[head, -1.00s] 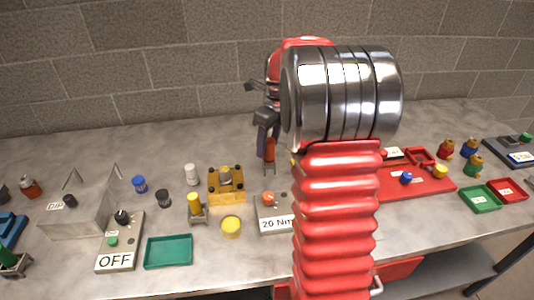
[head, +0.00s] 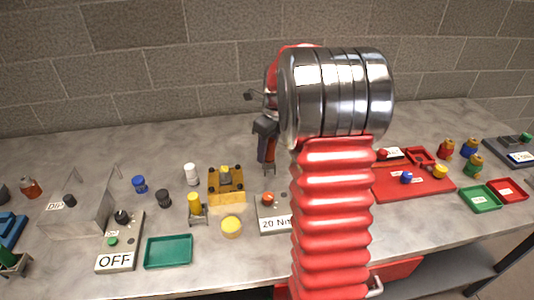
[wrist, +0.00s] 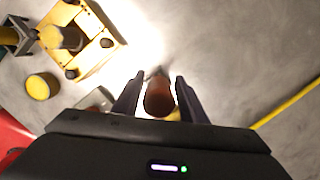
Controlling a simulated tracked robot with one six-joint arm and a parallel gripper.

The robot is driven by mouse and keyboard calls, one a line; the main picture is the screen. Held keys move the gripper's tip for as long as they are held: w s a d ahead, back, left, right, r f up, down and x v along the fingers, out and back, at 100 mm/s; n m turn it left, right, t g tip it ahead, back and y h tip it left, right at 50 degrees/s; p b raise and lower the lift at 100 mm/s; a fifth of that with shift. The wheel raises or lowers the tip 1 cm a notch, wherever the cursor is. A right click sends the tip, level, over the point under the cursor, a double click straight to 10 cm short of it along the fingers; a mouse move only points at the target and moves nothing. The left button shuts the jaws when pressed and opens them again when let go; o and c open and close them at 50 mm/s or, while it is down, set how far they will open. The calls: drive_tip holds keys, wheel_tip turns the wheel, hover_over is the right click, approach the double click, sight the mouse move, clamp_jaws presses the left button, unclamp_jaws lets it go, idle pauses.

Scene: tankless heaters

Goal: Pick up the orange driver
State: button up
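The orange driver (wrist: 158,98) stands between the two fingers of my gripper (wrist: 158,90) in the wrist view, seen from above as a dark orange rounded end. A narrow gap shows on each side of it, so the fingers are open around it and not visibly touching. In the head view, my gripper (head: 266,145) points down over the bench, and a strip of the orange driver (head: 271,156) shows beside the fingers above its small grey stand (head: 269,170). The fingers and my arm hide much of the driver.
A yellow block fixture (head: 226,195) and a yellow driver in a stand (head: 195,207) are to the left. A grey box marked 20 Nm (head: 273,223) lies nearer the front. A red tray (head: 420,185) is at right. The bench behind is clear.

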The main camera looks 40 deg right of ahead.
drive_tip(key=c, duration=0.8)
wheel_tip(320, 180, up, 10)
drive_tip(key=shift+r, duration=0.1)
idle(0.3)
drive_tip(key=shift+s, duration=0.1)
idle(0.5)
